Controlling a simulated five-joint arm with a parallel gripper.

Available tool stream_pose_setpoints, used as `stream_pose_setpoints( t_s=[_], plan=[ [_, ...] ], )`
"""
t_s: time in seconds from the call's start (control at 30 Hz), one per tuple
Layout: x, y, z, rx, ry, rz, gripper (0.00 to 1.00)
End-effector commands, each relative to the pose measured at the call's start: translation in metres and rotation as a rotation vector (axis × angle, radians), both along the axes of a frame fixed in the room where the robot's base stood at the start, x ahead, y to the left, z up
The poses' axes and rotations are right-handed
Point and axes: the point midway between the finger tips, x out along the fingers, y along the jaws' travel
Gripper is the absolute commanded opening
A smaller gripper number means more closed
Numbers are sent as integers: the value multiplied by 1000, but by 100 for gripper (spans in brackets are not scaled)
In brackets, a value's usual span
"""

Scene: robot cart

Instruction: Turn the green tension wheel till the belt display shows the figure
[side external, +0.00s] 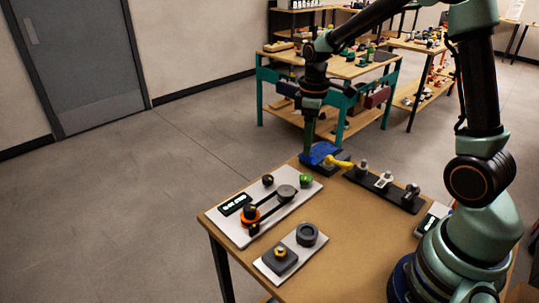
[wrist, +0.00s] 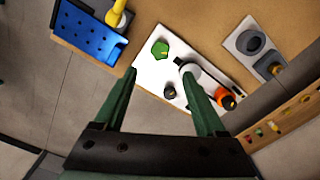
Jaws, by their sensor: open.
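The green tension wheel (side external: 306,180) sits at the far right corner of a white board (side external: 228,224) on the table. In the wrist view the green wheel (wrist: 160,49) looks six-sided and lies just beyond my fingertips, in the gap between them. The belt display (side external: 234,204) is a black panel with small lit characters, too small to read. A belt runs between an orange wheel (side external: 250,214) and a grey pulley (side external: 286,192). My gripper (wrist: 160,72) is open and empty. In the side view my gripper (side external: 308,148) points down behind the green wheel, apart from it.
A dark knob (side external: 268,180) stands on the board near the green wheel. A blue perforated block (side external: 320,153) with a yellow part is close to my gripper. A dark rack with metal fittings (side external: 383,187) and a second plate (side external: 292,262) stand nearby. Bare tabletop lies between them.

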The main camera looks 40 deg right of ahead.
Motion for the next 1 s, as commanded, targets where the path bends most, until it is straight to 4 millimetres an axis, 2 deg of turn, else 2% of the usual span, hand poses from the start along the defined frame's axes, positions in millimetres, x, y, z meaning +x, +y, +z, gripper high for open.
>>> stream_pose_setpoints(
  t_s=[0.3, 0.5, 0.7, 1.0],
  plan=[
    [-2, 1, -59, 2, 7, -2, 73],
    [-2, 1, -91, 1, 5, -3, 73],
    [-1, 0, -108, 0, 1, -3, 73],
    [-1, 0, -111, 0, 0, -3, 73]
  ],
)
